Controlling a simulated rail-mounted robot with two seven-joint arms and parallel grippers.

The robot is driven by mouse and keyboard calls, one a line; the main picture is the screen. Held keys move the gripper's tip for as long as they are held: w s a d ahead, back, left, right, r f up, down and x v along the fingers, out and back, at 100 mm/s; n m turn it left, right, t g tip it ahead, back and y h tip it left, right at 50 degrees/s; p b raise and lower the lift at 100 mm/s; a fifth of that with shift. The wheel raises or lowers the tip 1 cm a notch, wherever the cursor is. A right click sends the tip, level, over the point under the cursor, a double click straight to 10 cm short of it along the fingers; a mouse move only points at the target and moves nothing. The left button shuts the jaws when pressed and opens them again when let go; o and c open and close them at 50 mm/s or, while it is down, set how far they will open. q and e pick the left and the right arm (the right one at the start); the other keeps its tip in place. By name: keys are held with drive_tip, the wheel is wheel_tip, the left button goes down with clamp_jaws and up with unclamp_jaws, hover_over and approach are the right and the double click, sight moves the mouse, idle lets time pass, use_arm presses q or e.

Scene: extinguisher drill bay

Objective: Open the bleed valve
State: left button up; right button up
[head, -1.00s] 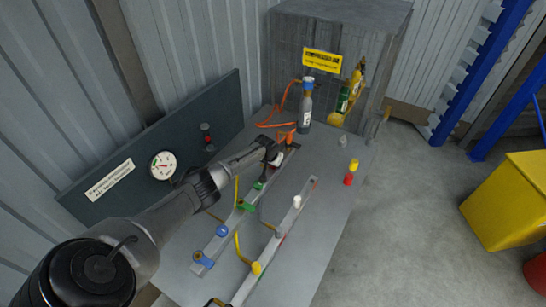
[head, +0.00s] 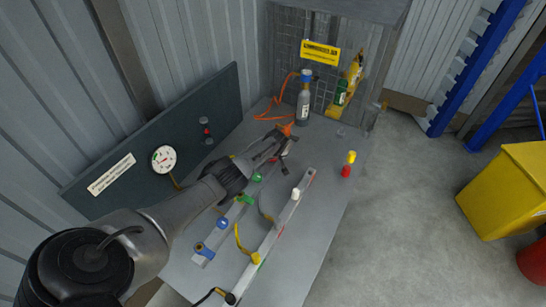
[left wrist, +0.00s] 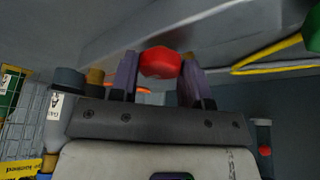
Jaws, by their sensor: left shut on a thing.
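My left gripper (head: 284,150) is over the far end of the rear grey rail (head: 232,215). In the left wrist view its two fingers (left wrist: 160,80) stand on both sides of a red knob (left wrist: 160,62) and are shut on it. The knob is hidden or too small to tell in the head view. Green fittings (head: 245,199) and a blue fitting (head: 222,223) sit along the same rail. I cannot tell from a label which part is the bleed valve. My right gripper is not in view.
A round gauge (head: 163,159) is on the dark panel at left. The front rail (head: 277,226) has a white cap (head: 296,193) and a yellow fitting (head: 255,258). A grey cylinder (head: 304,105) with an orange hose stands at the back. A red-and-yellow piece (head: 347,168) stands at right.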

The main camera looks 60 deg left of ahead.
use_arm(q)
drive_tip(key=shift+n, duration=0.3)
drive_tip(key=o, duration=0.9)
drive_tip(key=shift+o, duration=0.2)
drive_tip(key=shift+r, duration=0.1)
drive_tip(key=p+v, duration=0.8)
drive_tip(key=v, duration=0.5)
drive_tip(key=shift+r+p, duration=0.3)
